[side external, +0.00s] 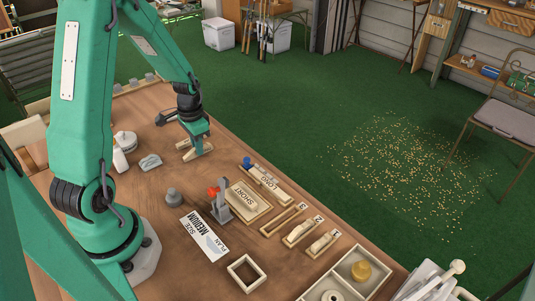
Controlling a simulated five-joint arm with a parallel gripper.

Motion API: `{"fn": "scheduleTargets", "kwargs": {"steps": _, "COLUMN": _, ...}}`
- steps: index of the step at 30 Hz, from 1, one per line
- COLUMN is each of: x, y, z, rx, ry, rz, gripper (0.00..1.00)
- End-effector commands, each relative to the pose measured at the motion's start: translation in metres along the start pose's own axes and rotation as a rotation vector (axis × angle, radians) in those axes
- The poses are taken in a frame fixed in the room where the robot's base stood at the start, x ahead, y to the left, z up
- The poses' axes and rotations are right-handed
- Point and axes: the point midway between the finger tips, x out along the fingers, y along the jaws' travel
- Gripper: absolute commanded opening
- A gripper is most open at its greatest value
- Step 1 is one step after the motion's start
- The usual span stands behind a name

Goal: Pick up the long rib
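My gripper (194,148) points down over the table's far part, left of the labelled trays. Pale cream pieces show at its fingertips; I cannot tell whether they are part of the fingers, a held rib, or something lying on the table. The finger gap is too small to make out. A narrow cream tray marked LONG (276,188) lies to the right of my gripper, with a blue item (247,162) at its far end. I cannot clearly make out a long rib in it. A wider tray marked SHORT (248,202) lies beside it, nearer the camera.
Cream holders numbered 3 (284,220), 2 (302,232) and 1 (323,243) line the table's right edge. A grey clamp with a red top (219,202), a card reading PLAN MEDIUM SIZE (203,237) and a square frame (246,273) lie nearer.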

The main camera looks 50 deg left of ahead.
Motion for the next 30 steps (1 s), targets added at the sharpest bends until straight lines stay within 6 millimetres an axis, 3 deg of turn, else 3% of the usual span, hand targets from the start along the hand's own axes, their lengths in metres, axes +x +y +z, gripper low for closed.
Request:
{"fn": "scheduleTargets", "kwargs": {"steps": 14, "x": -0.004, "y": 0.000, "z": 0.000, "rx": 0.000, "ry": 0.001, "rz": -0.001, "gripper": 0.00}}
{"fn": "scheduleTargets", "kwargs": {"steps": 20, "x": -0.018, "y": -0.001, "z": -0.001, "rx": 0.000, "ry": 0.003, "rz": -0.002, "gripper": 0.00}}
{"fn": "scheduleTargets", "kwargs": {"steps": 26, "x": -0.044, "y": -0.001, "z": -0.001, "rx": 0.000, "ry": 0.005, "rz": -0.003, "gripper": 0.00}}
{"fn": "scheduleTargets", "kwargs": {"steps": 30, "x": -0.056, "y": 0.025, "z": -0.002, "rx": 0.007, "ry": 0.003, "rz": -0.002, "gripper": 0.00}}
